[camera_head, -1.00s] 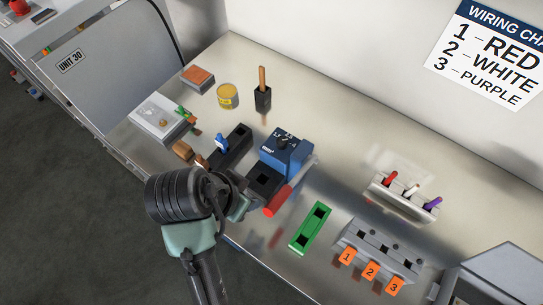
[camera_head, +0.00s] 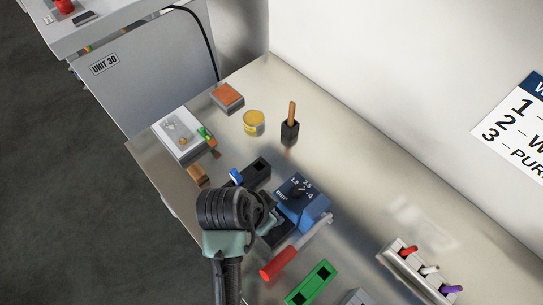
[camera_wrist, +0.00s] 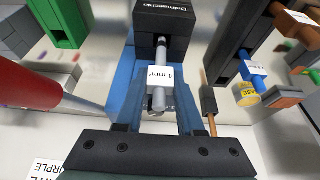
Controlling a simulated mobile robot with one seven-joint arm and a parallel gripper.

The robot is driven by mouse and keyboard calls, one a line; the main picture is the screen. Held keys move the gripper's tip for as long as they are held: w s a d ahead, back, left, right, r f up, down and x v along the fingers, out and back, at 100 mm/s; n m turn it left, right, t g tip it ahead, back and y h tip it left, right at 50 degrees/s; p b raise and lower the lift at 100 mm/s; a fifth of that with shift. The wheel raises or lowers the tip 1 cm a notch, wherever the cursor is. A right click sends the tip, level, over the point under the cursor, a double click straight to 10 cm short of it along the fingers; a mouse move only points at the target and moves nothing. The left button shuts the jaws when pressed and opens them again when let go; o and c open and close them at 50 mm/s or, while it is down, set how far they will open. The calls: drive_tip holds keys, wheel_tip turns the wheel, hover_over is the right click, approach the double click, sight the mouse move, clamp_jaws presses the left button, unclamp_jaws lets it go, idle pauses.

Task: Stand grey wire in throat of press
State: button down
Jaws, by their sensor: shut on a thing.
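The press has a blue body with a dial (camera_head: 301,203) and a dark front block (camera_head: 277,236), partly hidden behind my arm in the head view. In the wrist view its dark block (camera_wrist: 163,19) is at the top. My gripper (camera_wrist: 160,104) is shut on the grey wire (camera_wrist: 161,55), which carries a white "4 mm²" label. The wire's far end is at the dark hole in the block; I cannot tell how deep it sits. In the head view my gripper (camera_head: 268,213) is right beside the press, and the wire is hidden.
The red-handled lever (camera_head: 278,264) sticks out from the press. A black holder with a blue item (camera_head: 236,175) stands close on the other side. A green block (camera_head: 311,284) and a rack of coloured pieces (camera_head: 418,270) are to the right. A yellow tin (camera_head: 254,123) is behind.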

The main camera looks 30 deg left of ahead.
drive_tip(key=shift+f, duration=1.65)
drive_tip(key=shift+f, duration=0.15)
drive_tip(key=c, duration=0.5)
unclamp_jaws()
drive_tip(key=v, duration=1.2)
drive_tip(key=shift+w, duration=0.15)
drive_tip(key=shift+r, duration=0.25)
